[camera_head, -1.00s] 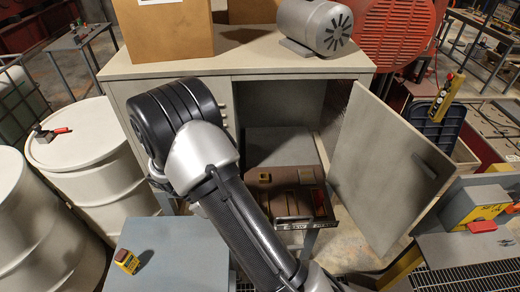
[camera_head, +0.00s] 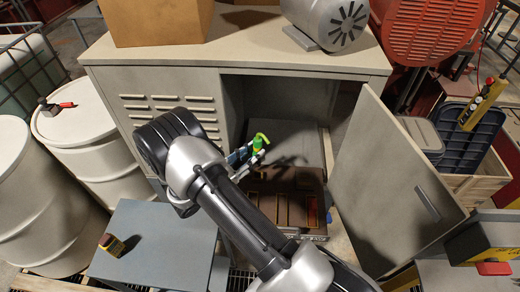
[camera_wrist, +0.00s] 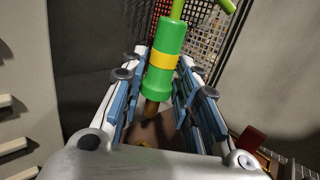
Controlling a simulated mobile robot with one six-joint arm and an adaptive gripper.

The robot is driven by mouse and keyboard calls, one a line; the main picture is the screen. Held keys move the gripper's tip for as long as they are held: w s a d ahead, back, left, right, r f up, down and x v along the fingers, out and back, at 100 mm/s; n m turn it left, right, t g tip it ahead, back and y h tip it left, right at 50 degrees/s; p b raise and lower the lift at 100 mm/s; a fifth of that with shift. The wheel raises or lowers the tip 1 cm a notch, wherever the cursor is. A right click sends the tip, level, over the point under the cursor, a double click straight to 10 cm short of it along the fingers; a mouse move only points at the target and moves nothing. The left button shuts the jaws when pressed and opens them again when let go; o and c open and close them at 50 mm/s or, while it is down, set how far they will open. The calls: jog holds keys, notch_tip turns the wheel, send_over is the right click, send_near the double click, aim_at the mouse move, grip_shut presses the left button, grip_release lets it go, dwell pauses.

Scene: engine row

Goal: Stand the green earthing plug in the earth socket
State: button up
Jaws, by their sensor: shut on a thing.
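The green earthing plug (camera_head: 258,143), with a yellow band and a green cross handle, is in my gripper (camera_head: 250,154) in front of the open cabinet. In the wrist view the plug (camera_wrist: 161,72) stands between the blue-padded fingers of my gripper (camera_wrist: 160,85), which are shut on it. Its handle points away from the palm, and a brownish tip shows at its near end. A brown panel with slots (camera_head: 295,206) lies low in the cabinet opening, below and right of the plug. I cannot make out the earth socket for certain; my arm covers part of the panel.
The cabinet door (camera_head: 395,185) stands open on the right. The louvred cabinet front (camera_head: 112,115) is close on the left. White drums (camera_head: 85,135) stand farther left.

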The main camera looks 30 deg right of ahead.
jog(key=shift+a, duration=0.2)
jog(key=shift+f, duration=0.1)
jog(key=b, duration=0.5)
send_over(253, 178)
jog(key=shift+f, duration=2.8)
jog(key=shift+f+b, duration=0.2)
jog(key=shift+b, duration=0.5)
jog(key=shift+f+b, duration=0.3)
jog(key=shift+f+b, duration=1.2)
jog(key=shift+f, duration=0.2)
jog(key=o, duration=1.2)
jog(key=shift+c, duration=0.2)
